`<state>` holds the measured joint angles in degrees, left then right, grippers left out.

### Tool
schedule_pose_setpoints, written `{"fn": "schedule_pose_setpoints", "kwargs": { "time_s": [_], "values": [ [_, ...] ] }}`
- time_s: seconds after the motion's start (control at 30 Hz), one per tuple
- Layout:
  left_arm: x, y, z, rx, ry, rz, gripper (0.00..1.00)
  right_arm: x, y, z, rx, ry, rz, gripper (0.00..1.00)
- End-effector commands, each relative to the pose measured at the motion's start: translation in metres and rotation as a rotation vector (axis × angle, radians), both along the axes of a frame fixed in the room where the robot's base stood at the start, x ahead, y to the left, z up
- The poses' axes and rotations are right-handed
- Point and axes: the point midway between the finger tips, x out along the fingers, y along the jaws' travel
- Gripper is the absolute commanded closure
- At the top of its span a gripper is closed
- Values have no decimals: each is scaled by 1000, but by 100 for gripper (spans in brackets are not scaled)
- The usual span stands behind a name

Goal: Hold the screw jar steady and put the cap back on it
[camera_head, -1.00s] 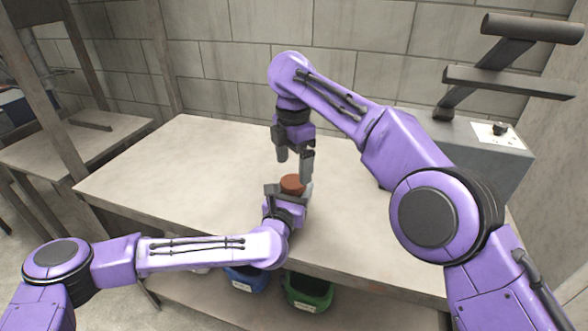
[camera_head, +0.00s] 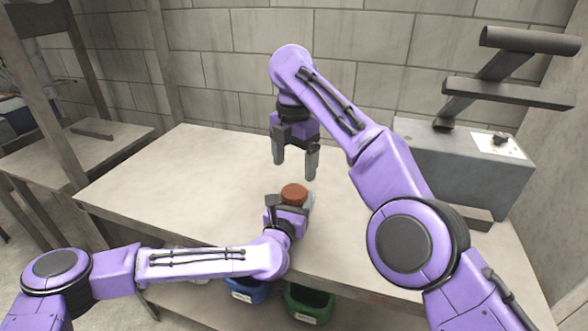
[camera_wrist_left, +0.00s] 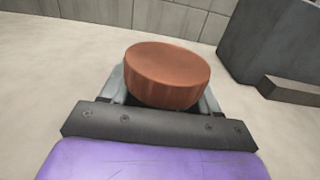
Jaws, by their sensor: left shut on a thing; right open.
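The reddish-brown cap (camera_head: 294,191) sits on top of the screw jar, level as far as I can see; it fills the middle of the left wrist view (camera_wrist_left: 167,75). My left gripper (camera_head: 288,203) is shut on the jar, low at the table's front part. My right gripper (camera_head: 296,172) is open and empty, pointing down above the cap and apart from it. Whether the cap is threaded tight I cannot tell.
The table (camera_head: 180,175) is clear to the left and behind. A grey machine (camera_head: 455,160) stands at the right back. A blue bin (camera_head: 247,288) and a green bin (camera_head: 308,300) sit on the shelf below.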

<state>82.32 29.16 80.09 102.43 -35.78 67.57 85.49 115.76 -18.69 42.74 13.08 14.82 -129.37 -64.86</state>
Motion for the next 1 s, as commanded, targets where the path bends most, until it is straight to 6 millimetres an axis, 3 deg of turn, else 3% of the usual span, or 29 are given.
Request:
{"fn": "schedule_pose_setpoints", "kwargs": {
  "time_s": [0.5,0.87,0.9,1.0],
  "values": [
    [0,0,1,0,-1,0,100,1,-1,-68,-1,-3,-1,13],
    [0,0,0,0,-1,0,100,1,-1,-75,0,-4,0,13],
    [0,0,0,0,-1,0,100,1,-1,-75,0,-4,0,17],
    [0,0,1,0,-1,0,100,1,-1,-75,-1,-3,0,49]
  ]
}}
